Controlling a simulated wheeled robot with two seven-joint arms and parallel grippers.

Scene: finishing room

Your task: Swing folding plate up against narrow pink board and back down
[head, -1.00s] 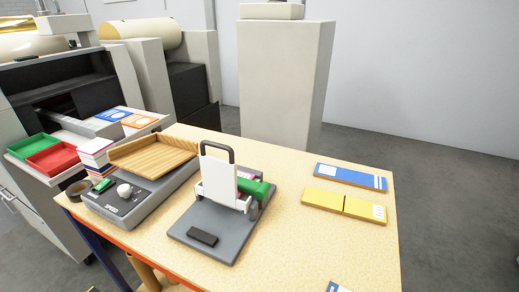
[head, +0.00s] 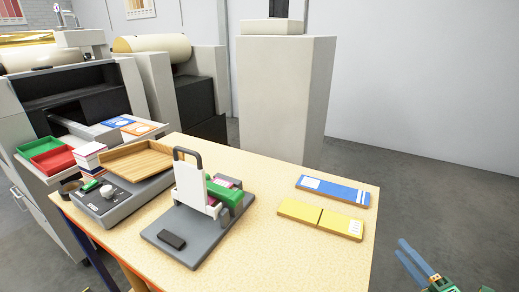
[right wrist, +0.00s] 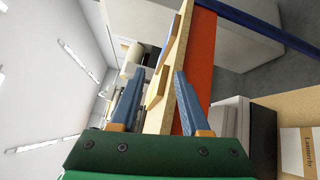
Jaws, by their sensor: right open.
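The folding plate (head: 189,188) is a white panel with a dark loop handle (head: 186,152) on top. It stands nearly upright on a grey base (head: 182,238) on the table. The narrow pink board (head: 221,183) shows only in part behind the plate, beside a green bar (head: 228,194); I cannot tell whether the plate touches it. My right gripper (head: 402,248) is open and empty at the lower right, off the table's right side and well apart from the plate. Its blue fingers also show spread in the right wrist view (right wrist: 159,74). My left gripper is not in view.
A dark block (head: 171,240) lies on the base's front. A wooden tray (head: 135,160) on a grey device stands to its left. The table's (head: 285,255) front right is bare.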

